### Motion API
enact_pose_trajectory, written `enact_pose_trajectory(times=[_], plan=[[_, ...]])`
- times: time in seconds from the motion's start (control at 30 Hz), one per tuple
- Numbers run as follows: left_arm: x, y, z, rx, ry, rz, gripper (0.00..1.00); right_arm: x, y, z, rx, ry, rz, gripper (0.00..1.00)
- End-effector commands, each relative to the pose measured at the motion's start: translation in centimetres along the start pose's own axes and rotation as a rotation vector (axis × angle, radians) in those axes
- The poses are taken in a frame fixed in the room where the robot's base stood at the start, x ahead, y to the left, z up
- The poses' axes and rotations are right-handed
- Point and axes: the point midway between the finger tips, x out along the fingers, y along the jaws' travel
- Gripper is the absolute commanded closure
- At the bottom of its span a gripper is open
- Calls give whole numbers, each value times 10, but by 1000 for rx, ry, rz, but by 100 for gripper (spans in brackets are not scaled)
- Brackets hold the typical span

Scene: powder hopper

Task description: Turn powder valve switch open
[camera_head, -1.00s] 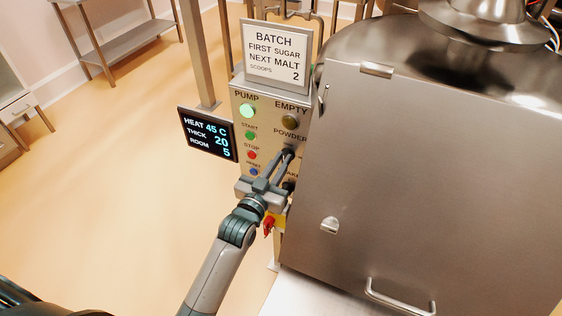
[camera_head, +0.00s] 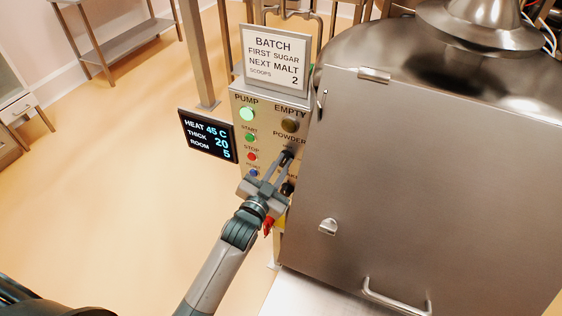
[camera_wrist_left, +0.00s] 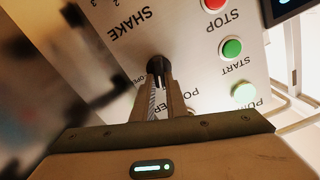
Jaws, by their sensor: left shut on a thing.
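The powder valve switch (camera_head: 287,153) is a dark knob under the POWDER label on the steel control panel (camera_head: 243,97). My left gripper (camera_head: 283,161) reaches it from below, with its fingertips at the knob. In the left wrist view the fingers (camera_wrist_left: 160,88) are closed around the black switch (camera_wrist_left: 156,64), with part of an "OPEN" marking beside it. The fingers hide much of the knob, so I cannot tell its exact setting. My right gripper is not in view.
The panel also has a lit PUMP lamp (camera_head: 247,114), an EMPTY lamp (camera_head: 290,125), a green START button (camera_head: 250,138) and a red STOP button (camera_head: 252,156). A second dark knob (camera_head: 288,188) sits just below. The large steel vessel (camera_head: 430,180) stands close on the right.

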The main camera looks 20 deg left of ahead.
Motion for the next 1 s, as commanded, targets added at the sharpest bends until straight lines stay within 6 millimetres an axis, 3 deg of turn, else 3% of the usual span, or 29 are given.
enact_pose_trajectory(times=[0.4,1.0], plan=[[0,5,0,396,-1,1,100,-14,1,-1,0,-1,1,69],[0,10,5,955,0,1,100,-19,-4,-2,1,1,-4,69]])
